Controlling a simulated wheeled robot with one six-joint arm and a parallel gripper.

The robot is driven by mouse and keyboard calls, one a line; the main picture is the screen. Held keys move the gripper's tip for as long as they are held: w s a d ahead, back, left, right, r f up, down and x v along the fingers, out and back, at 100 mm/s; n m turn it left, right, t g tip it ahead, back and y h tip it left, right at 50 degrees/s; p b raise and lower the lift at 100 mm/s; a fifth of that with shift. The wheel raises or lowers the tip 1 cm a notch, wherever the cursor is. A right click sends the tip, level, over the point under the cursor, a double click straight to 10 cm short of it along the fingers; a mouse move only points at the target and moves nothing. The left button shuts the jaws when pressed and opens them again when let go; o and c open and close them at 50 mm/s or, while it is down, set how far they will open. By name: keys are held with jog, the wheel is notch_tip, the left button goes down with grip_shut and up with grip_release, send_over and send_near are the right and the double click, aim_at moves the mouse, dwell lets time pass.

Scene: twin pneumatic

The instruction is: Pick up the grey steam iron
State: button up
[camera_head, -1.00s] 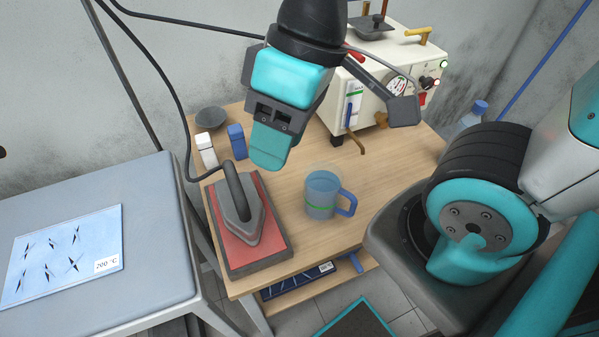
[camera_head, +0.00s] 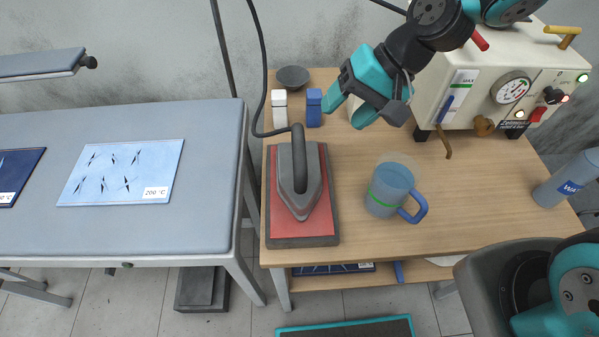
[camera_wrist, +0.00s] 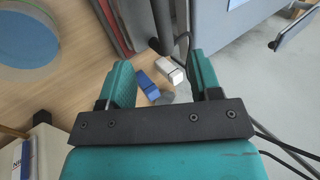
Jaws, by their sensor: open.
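The grey steam iron (camera_head: 299,190) rests flat on a red pad with a dark grey base (camera_head: 330,218) at the left of the wooden table. Its dark handle (camera_head: 298,150) stands up at the rear, and a black cord runs up from there. My gripper (camera_head: 349,108) is open and empty, in the air to the right of and behind the iron, apart from it. In the wrist view my two teal fingers (camera_wrist: 163,76) are spread, with white and blue blocks seen between them. The iron is at most partly visible at that view's top edge and hard to make out.
A blue mug (camera_head: 388,188) stands right of the iron. White (camera_head: 279,108) and blue (camera_head: 314,108) blocks and a grey bowl (camera_head: 293,77) are behind it. A pressure machine (camera_head: 480,100) fills the back right. A grey ironing table (camera_head: 200,220) adjoins at left.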

aim_at(302, 146)
jog(key=p+x, duration=0.1)
jog(key=x, duration=0.9)
jog(key=shift+a+f, duration=0.1)
jog(key=shift+w+p+x, duration=0.2)
jog(key=shift+p+x, duration=0.3)
jog(key=shift+x, duration=0.85)
jog(key=shift+w+p+x, duration=0.15)
jog(key=shift+p+x, duration=0.3)
jog(key=shift+x, duration=0.85)
grip_shut()
jog(key=shift+w, duration=0.1)
